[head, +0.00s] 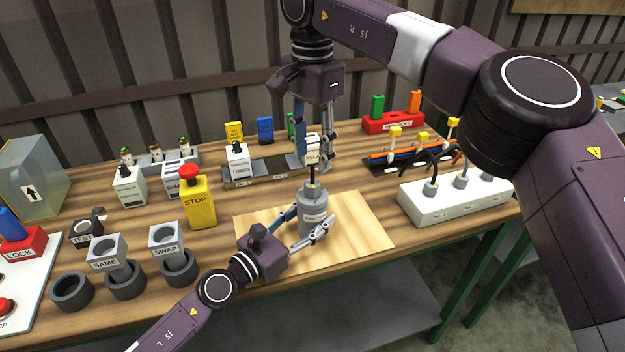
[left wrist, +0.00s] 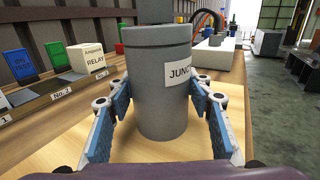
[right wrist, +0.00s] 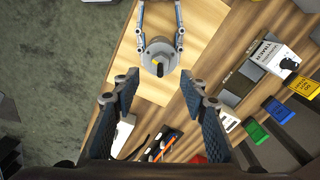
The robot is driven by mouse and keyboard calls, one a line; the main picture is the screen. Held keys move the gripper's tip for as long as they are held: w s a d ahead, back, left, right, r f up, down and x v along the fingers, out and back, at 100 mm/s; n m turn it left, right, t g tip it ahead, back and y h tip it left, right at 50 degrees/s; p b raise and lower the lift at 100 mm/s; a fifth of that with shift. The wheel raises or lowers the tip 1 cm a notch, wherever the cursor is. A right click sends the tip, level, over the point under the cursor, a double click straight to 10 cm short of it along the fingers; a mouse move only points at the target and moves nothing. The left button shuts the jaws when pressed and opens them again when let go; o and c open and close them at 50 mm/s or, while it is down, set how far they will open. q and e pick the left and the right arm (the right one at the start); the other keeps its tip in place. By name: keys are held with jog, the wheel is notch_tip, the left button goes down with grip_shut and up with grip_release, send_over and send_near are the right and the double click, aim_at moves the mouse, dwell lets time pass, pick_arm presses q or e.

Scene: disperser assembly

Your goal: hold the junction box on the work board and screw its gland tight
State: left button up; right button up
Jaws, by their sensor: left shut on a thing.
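The junction box (head: 314,220) is a grey upright cylinder with a white label, standing on the pale work board (head: 365,232). My left gripper (head: 307,229) is shut around its sides from the front; the left wrist view shows both fingers against the box (left wrist: 157,110). On top of the box is a narrower grey neck with a dark stem, the gland (head: 313,187); from above it looks dark and yellow in the right wrist view (right wrist: 158,63). My right gripper (head: 313,166) points down above the box, fingers apart and empty, not touching the gland.
A white block with grey sockets and cables (head: 455,203) stands right of the board. A yellow post with a red button (head: 198,200) and grey cups (head: 125,281) are at the left. A slotted rail with a relay box (head: 312,152) lies behind. The board's right part is clear.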

aim_at(313, 182)
notch_tip(313, 182, down, 8)
jog(key=shift+r, duration=0.25)
jog(key=shift+c, duration=0.5)
grip_shut()
